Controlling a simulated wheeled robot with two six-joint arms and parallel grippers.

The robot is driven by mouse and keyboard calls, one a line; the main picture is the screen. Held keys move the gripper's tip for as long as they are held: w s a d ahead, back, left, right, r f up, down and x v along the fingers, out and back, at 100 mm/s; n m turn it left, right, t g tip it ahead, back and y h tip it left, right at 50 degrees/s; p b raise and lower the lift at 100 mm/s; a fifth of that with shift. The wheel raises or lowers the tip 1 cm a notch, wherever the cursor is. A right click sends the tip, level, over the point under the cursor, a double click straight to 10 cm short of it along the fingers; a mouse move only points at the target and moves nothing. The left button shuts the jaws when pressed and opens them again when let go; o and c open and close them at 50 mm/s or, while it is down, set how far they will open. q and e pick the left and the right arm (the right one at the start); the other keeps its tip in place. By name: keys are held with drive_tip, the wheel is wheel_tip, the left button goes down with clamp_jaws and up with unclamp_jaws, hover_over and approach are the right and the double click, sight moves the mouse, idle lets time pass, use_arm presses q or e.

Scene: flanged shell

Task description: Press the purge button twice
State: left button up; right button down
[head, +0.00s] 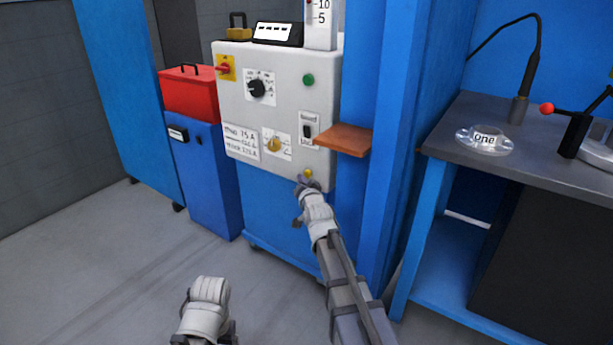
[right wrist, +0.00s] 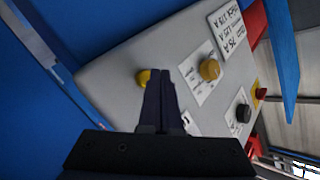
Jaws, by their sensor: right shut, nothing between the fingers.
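A pale grey control panel (head: 285,100) stands on a blue cabinet. A small yellow button (head: 308,173) is low on its face; no label for it is readable. It also shows in the right wrist view (right wrist: 143,77), just left of my fingertips. My right gripper (head: 303,183) is shut and empty, its tips (right wrist: 161,73) close to the yellow button. Whether they touch it I cannot tell. Part of my left arm shows at the bottom of the head view, but its fingers do not.
The panel also has a yellow knob (head: 274,144), a black dial (head: 257,88), a red switch (head: 225,68), a green button (head: 308,79) and a rocker switch (head: 308,131). A brown shelf (head: 344,139) juts out right of the panel. A grey-topped bench (head: 455,140) stands further right.

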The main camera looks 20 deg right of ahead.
drive_tip(key=shift+s+a, duration=0.1)
drive_tip(key=shift+a, duration=0.05)
drive_tip(key=shift+s+a, duration=0.75)
drive_tip(key=shift+a, duration=0.2)
drive_tip(key=shift+s+a, duration=0.75)
drive_tip(key=shift+a, duration=0.2)
idle(1.5)
drive_tip(key=s+a, duration=0.2)
drive_tip(key=a, duration=0.1)
drive_tip(key=shift+s, duration=0.15)
idle(0.3)
drive_tip(key=w+d, duration=0.5)
drive_tip(key=d, duration=0.2)
drive_tip(key=shift+w, duration=0.2)
idle(2.2)
drive_tip(key=shift+w+d, duration=0.25)
drive_tip(key=shift+d, duration=0.1)
